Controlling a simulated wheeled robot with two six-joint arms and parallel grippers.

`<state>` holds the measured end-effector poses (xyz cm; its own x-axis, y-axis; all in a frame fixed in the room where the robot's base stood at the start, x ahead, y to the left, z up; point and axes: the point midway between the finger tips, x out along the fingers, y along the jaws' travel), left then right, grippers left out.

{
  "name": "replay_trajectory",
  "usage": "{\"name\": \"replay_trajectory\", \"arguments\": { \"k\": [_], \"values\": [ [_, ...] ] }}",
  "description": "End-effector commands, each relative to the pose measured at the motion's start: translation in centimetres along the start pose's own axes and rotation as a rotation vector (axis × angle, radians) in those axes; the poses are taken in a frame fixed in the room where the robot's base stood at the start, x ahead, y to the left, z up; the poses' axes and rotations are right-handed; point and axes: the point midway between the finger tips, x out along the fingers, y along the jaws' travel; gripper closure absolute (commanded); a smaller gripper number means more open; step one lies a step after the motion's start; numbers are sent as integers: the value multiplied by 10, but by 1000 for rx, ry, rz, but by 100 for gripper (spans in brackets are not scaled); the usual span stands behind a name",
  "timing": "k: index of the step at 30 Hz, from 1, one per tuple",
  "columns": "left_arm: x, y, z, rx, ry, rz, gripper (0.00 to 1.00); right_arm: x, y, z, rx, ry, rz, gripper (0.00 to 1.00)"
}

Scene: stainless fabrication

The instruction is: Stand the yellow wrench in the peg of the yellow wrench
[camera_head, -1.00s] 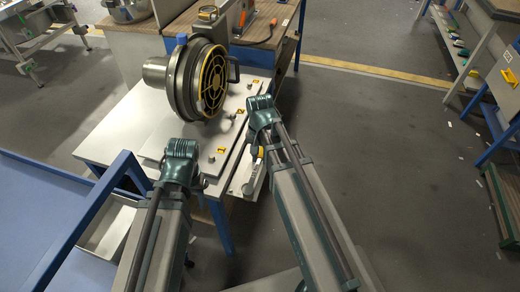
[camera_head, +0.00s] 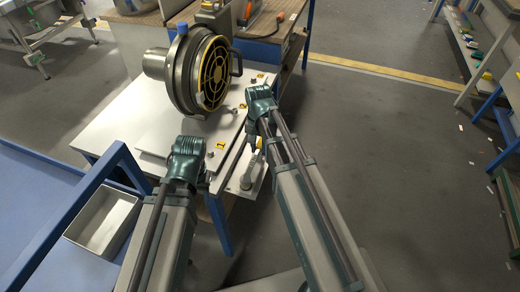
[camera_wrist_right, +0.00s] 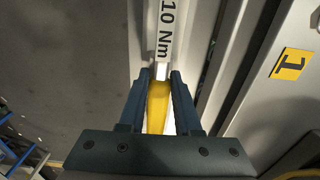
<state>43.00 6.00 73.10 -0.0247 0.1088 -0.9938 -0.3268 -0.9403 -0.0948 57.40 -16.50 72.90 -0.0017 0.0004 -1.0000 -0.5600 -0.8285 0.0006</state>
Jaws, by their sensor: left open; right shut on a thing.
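The yellow wrench shows in the right wrist view as a yellow handle (camera_wrist_right: 157,105) between the fingers of my right gripper (camera_wrist_right: 158,78), which is shut on it. In the head view only a small yellow patch of it (camera_head: 259,141) shows under my right wrist; the right fingers are hidden there. A grey stem with a round foot (camera_head: 247,177) shows below the patch; I cannot tell whether it belongs to the wrench. My left gripper (camera_head: 186,165) is by the table's near edge, its fingers mostly hidden, holding nothing visible. I cannot identify the yellow wrench's peg.
A table (camera_head: 110,128) carries a large round machine part with a yellow grille (camera_head: 214,75). Yellow number tags, including 1 (camera_head: 220,145), and small knobs stand along its right side. A strip marked 10 Nm (camera_wrist_right: 166,30) lies beyond the fingers. A grey bin (camera_head: 104,225) sits left; floor is open right.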

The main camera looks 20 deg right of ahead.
Motion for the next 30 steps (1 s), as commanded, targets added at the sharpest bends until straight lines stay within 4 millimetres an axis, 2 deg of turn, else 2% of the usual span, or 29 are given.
{"name": "replay_trajectory", "arguments": {
  "k": [1, 2, 6, 20, 30],
  "values": [
    [-1, 0, 0, 0, 0, 0, 50, -1, 0, 0, 0, 0, 0, 100],
    [0, 0, 0, 0, 0, 0, 50, 0, 0, 0, 0, 0, 0, 63],
    [-1, 0, 0, 0, 0, 0, 50, -1, 0, 0, 0, 1, 0, 38],
    [5, 0, 0, 0, 0, 0, 50, 5, 0, 0, 0, 1, 0, 38],
    [-36, -4, 2, 0, 0, 0, 50, -36, -2, 2, -1, 1, 0, 38]
  ]
}}
